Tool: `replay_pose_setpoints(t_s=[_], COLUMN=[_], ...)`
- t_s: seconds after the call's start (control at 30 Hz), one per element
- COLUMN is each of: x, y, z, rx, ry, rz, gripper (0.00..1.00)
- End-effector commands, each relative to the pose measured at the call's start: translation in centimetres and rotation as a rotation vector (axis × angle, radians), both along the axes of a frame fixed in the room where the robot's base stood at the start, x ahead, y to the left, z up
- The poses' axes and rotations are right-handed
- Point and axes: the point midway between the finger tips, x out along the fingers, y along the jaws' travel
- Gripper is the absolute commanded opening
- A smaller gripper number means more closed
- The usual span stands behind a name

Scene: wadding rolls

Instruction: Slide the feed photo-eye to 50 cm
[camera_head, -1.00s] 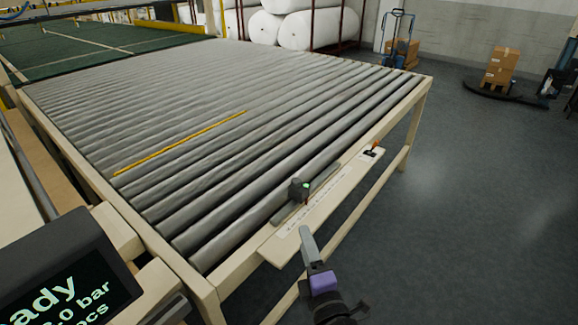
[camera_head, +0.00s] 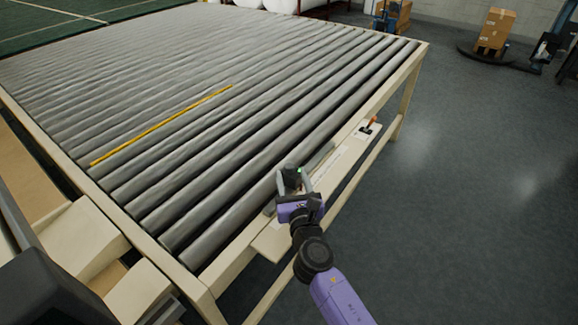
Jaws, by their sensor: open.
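The feed photo-eye (camera_head: 291,174) is a small dark block with a green light on top, sitting on a grey rail (camera_head: 319,157) along the side of the roller table. A pale scale strip (camera_head: 344,158) runs beside the rail; its marks are too small to read. My gripper (camera_head: 293,183) is open at the photo-eye, with one finger on its left and one on its right. I cannot tell whether the fingers touch it. My gripper hides the lower part of the photo-eye and the near part of the scale.
The grey rollers (camera_head: 200,90) carry a yellow strip (camera_head: 162,125). Dark floor (camera_head: 460,200) is free to the right. Boxes (camera_head: 494,32) stand at the far right.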

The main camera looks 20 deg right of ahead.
Motion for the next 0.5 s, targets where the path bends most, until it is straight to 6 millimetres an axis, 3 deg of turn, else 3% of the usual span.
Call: replay_pose_setpoints(t_s=[0.2,0.5], x=[3.1,4.7], y=[-0.4,-0.7], z=[0.0,0.0], rx=[-0.001,0.002], ry=[-0.001,0.0], rz=[0.001,0.0], gripper=[0.5,0.5])
